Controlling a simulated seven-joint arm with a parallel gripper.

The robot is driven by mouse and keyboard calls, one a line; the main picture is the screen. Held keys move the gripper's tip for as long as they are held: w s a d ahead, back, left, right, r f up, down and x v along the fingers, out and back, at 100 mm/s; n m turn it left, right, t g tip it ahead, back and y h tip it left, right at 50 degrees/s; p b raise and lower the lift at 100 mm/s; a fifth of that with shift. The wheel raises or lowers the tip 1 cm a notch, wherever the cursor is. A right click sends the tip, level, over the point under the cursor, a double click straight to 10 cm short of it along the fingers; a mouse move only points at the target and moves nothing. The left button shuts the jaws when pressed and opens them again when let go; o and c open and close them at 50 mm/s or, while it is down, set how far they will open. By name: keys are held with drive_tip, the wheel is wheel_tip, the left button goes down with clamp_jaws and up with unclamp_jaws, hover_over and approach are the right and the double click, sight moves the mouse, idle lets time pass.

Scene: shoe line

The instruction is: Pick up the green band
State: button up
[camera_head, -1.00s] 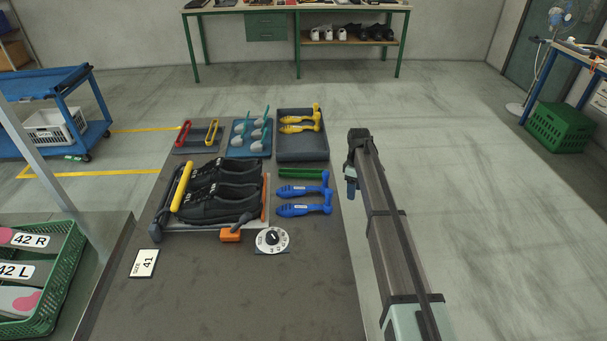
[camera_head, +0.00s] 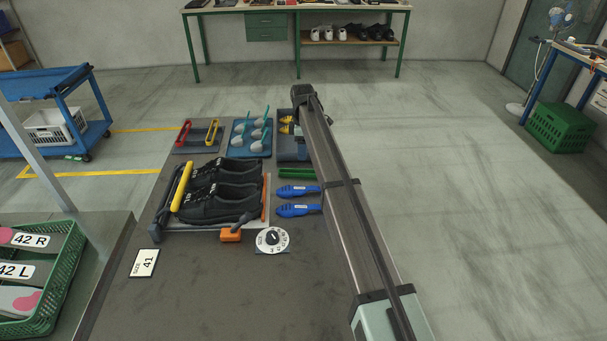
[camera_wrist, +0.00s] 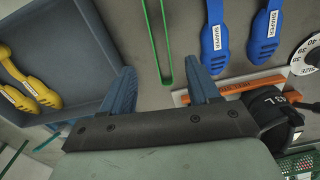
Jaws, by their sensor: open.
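The green band (camera_head: 296,173) lies on the dark table, just above the blue shapers. My arm covers its right end in the head view. In the wrist view the green band (camera_wrist: 165,72) is a narrow loop, its rounded end between the tips of my gripper's two blue fingers in the picture. My gripper (camera_wrist: 160,68) is open and empty; the band appears to lie beyond the fingers, but I cannot tell the gap. The fingers are hidden in the head view.
Two blue shapers (camera_head: 297,210) lie below the band. A grey tray (camera_head: 290,155) with yellow shapers is above it. Black shoes (camera_head: 225,205) sit on a rack to the left, with an orange strip (camera_head: 265,197) at its edge. A dial (camera_head: 272,240) is nearby.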

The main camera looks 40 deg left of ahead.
wheel_tip(320, 180, down, 10)
drive_tip(key=shift+w+d+r, duration=0.1)
drive_tip(key=shift+d+r, duration=0.05)
drive_tip(key=shift+r, duration=0.1)
drive_tip(key=c, duration=1.1)
drive_tip(key=shift+r, duration=0.1)
wheel_tip(320, 180, up, 10)
drive_tip(key=s+r+m, duration=0.2)
drive_tip(key=s+m, duration=0.3)
drive_tip(key=s, duration=0.1)
drive_tip(key=s+a+r+m, duration=0.1)
drive_tip(key=s+r+m, duration=0.2)
drive_tip(key=s+m, duration=0.3)
drive_tip(key=s+a+r+m, duration=0.1)
drive_tip(key=s+r+m, duration=0.1)
drive_tip(key=s+m, duration=0.3)
drive_tip(key=shift+s+r, duration=0.25)
drive_tip(key=shift+s, duration=0.8)
